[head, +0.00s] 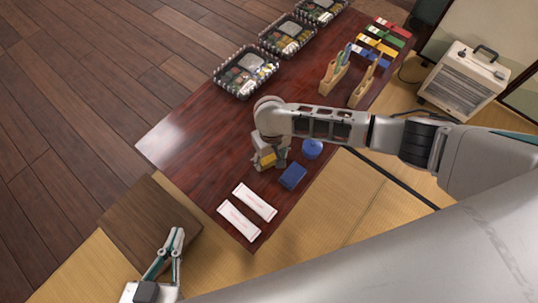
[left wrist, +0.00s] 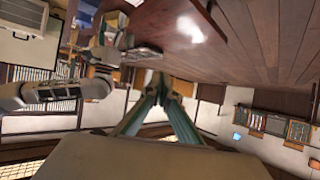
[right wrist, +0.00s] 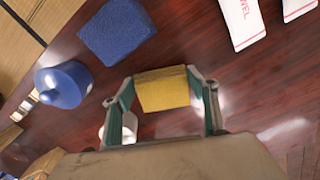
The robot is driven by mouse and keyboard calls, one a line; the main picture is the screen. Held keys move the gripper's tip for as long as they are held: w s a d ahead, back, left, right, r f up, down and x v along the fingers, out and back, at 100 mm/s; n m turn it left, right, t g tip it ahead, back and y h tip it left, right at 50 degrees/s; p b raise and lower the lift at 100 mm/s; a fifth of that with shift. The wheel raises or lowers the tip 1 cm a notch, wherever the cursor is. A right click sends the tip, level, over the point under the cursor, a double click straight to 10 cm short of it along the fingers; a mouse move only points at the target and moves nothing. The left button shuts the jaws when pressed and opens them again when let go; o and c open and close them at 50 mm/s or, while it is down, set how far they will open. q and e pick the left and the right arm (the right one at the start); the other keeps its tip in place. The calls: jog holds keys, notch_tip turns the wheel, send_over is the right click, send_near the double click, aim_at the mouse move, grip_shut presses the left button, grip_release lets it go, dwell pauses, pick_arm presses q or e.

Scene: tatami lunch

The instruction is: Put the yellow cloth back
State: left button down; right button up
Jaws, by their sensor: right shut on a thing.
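The yellow cloth (right wrist: 162,89) is a small folded block between the two fingers of my right gripper (right wrist: 163,95) in the right wrist view. In the head view the yellow cloth (head: 266,160) shows below my right gripper (head: 270,158), over the near part of the dark red table (head: 190,130). I cannot tell whether it touches the table. My left gripper (head: 176,234) is away from the table, above a brown wooden board at lower left. Its fingertips meet and it is empty in the left wrist view (left wrist: 158,82).
A blue cloth (head: 292,175), a blue round pot (head: 312,148) and two white towel packets (head: 255,201) lie close by. Wooden holders (head: 333,77), folded coloured cloths (head: 375,43) and bento trays (head: 246,72) stand farther back. The table's left part is clear.

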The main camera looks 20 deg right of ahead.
jog(key=shift+f, duration=0.3)
jog(key=shift+c, duration=0.5)
jog(key=shift+r, duration=0.25)
pick_arm(q)
jog(key=shift+w+d+r, duration=0.15)
jog(key=shift+w+r, duration=0.1)
jog(key=shift+r, duration=0.2)
pick_arm(e)
jog(key=shift+f, duration=0.2)
